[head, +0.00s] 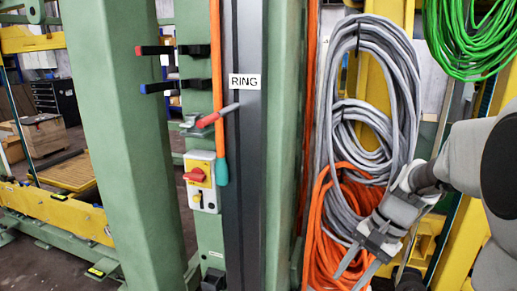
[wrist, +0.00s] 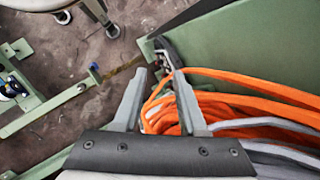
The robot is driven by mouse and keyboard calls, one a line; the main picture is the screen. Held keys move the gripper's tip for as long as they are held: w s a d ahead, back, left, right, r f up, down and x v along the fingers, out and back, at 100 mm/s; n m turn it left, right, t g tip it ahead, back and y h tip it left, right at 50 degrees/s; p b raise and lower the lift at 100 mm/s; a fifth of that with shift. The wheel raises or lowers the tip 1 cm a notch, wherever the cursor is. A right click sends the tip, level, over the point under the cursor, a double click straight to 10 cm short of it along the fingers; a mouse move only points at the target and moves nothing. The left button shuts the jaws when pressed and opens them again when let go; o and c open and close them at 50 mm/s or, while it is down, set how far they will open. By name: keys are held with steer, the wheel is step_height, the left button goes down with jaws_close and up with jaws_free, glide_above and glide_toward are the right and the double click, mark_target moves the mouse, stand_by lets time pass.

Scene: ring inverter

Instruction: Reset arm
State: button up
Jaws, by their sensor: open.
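My gripper (head: 355,266) is at the lower right in the head view, in front of the orange coiled cables (head: 322,235). It points down and to the left. In the wrist view my gripper (wrist: 160,88) shows two grey fingers spread apart with nothing held between them. The orange cables (wrist: 235,102) run close behind and beside the right finger there. I cannot tell whether the finger touches them. My arm comes in from the right edge of the head view.
A green column carries a RING sign (head: 245,81), a red-handled lever (head: 217,115) and a switch box with a red knob (head: 199,180). Grey cable coils (head: 365,110) hang above the orange ones. Green cable (head: 470,35) hangs at top right. Open floor (wrist: 90,60) shows below.

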steer(key=s+a+r+n+t+h, duration=0.25)
steer(key=s+r+n, duration=0.2)
steer(key=s, duration=0.25)
steer(key=s+a+r+n+t+h, duration=0.2)
steer(key=s+r+n+t, duration=0.25)
steer(key=s, duration=0.25)
step_height(320, 180, up, 19)
steer(key=g+p, duration=0.1)
steer(key=p, duration=1.8)
steer(key=shift+w+a+f+n, duration=0.15)
steer(key=shift+w+f+n, duration=0.05)
steer(key=shift+n, duration=0.1)
steer(key=shift+c, duration=0.3)
